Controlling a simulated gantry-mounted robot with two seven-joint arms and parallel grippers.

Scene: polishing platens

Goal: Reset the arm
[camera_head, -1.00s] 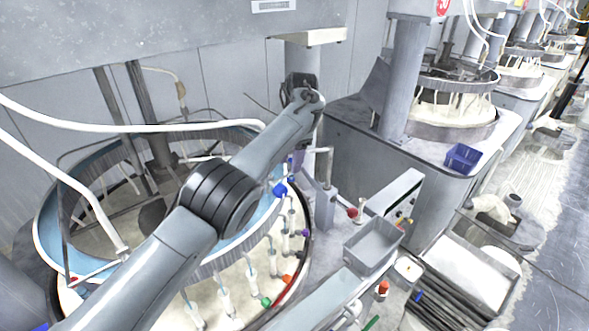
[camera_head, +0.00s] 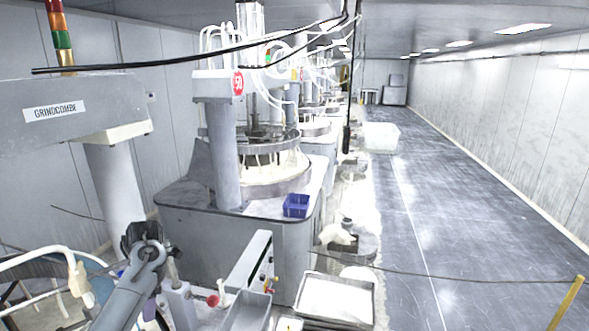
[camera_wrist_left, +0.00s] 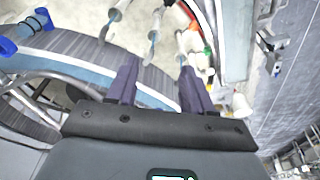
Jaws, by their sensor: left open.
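My left arm reaches in from the lower left of the head view. Its wrist joint shows, and a bit of a purple finger of my left gripper (camera_head: 150,308) shows below it, mostly hidden. In the left wrist view, my left gripper (camera_wrist_left: 157,88) has its two dark purple fingers apart with nothing held between them. The fingers are over the rim of the near polishing machine (camera_wrist_left: 70,48), with several pale nozzles beyond the tips. My right gripper is in neither view.
A second polishing machine (camera_head: 270,180) stands behind, with a blue bin (camera_head: 296,206) on its table. A grey tray (camera_head: 248,311) and a white-filled tray (camera_head: 335,298) are at bottom centre. The aisle floor (camera_head: 440,200) at right is largely open.

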